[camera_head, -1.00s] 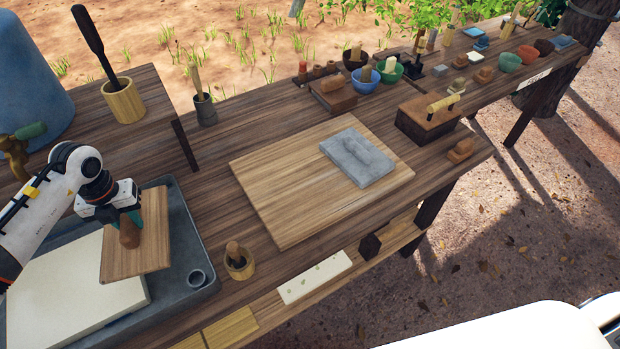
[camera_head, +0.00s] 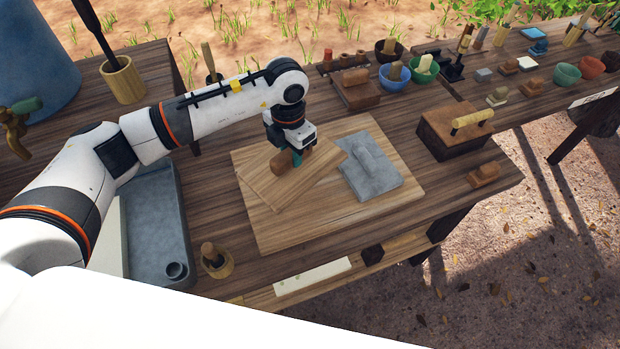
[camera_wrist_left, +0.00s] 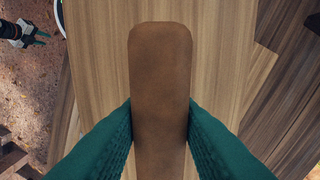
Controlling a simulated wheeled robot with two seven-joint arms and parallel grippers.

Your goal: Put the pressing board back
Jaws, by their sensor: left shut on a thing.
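The pressing board (camera_head: 290,188) is a thin wooden board with a brown handle (camera_head: 280,163). My left gripper (camera_head: 299,158) is shut on that handle. In the left wrist view the green fingers grip both sides of the handle (camera_wrist_left: 160,85), with the board (camera_wrist_left: 100,60) behind it. The pressing board is turned at an angle over the left part of a larger light wooden board (camera_head: 330,228). Its right corner reaches the edge of a grey slab (camera_head: 372,178) with a raised grip. I cannot tell whether it touches either. My right gripper (camera_wrist_left: 36,36) shows small in the left wrist view.
A grey tray (camera_head: 160,225) with a pale slab (camera_head: 110,240) lies at the left, partly behind my arm. A small wooden cup (camera_head: 217,265) stands at the front. A wooden box (camera_head: 450,140), bowls (camera_head: 393,80) and a brown block (camera_head: 355,92) stand behind and right.

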